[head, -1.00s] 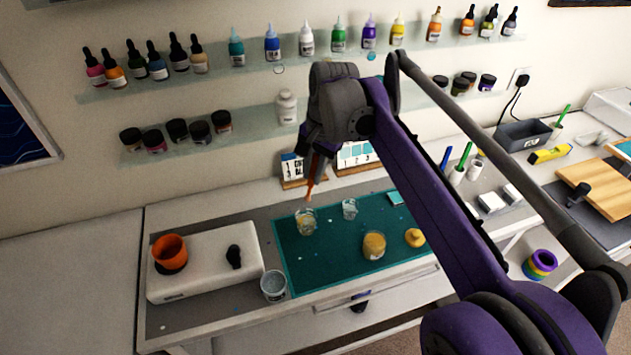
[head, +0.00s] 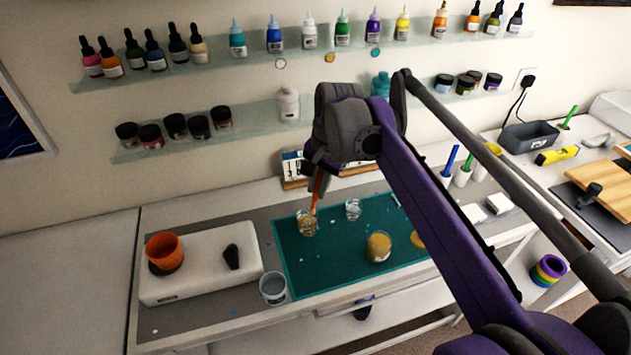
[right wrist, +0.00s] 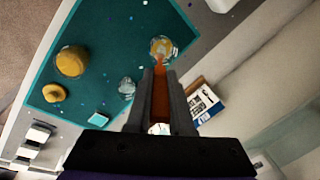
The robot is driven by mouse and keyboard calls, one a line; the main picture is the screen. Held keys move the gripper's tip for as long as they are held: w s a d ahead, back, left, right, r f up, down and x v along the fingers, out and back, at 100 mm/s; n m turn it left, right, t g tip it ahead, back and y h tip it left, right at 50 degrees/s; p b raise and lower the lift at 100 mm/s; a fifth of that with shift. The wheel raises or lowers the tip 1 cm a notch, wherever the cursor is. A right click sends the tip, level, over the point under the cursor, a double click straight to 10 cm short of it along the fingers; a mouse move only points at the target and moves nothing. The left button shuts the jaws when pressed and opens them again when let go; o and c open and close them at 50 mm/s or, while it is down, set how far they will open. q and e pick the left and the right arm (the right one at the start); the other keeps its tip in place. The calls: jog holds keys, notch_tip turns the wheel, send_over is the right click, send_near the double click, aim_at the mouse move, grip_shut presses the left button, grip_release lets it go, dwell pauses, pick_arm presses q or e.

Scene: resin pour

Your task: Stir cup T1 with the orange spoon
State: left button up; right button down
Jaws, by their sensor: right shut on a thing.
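My right gripper (head: 318,183) is shut on the orange spoon (head: 316,195), which points down at a small clear cup (head: 306,226) with amber content on the teal mat. In the right wrist view, the spoon (right wrist: 160,98) runs out from between the fingers (right wrist: 160,88), and its tip overlaps the cup (right wrist: 163,46). The tip is at or just inside the rim; its depth is unclear. A second small clear cup (head: 352,209) stands to the right. No label shows which cup is T1. My left gripper is not in view.
A larger amber-filled cup (head: 379,247) and a yellow object (head: 417,240), partly behind my arm, are on the mat (head: 335,270). A clear tub (head: 273,288) stands at its left edge, near a white slab (head: 205,285) with an orange cup (head: 164,251). Cards (head: 292,167) stand behind.

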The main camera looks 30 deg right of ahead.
aim_at(314, 199)
jog(key=shift+w+a+f+b, duration=0.1)
jog(key=shift+w+f+b, duration=0.15)
jog(key=shift+f+b, duration=0.6)
jog(key=shift+w+a+f+b, duration=0.1)
jog(key=shift+w+f+b, duration=0.15)
jog(key=shift+f, duration=1.25)
jog(key=shift+w+f+b, duration=0.2)
jog(key=shift+f+b, duration=0.35)
jog(key=shift+f, duration=0.6)
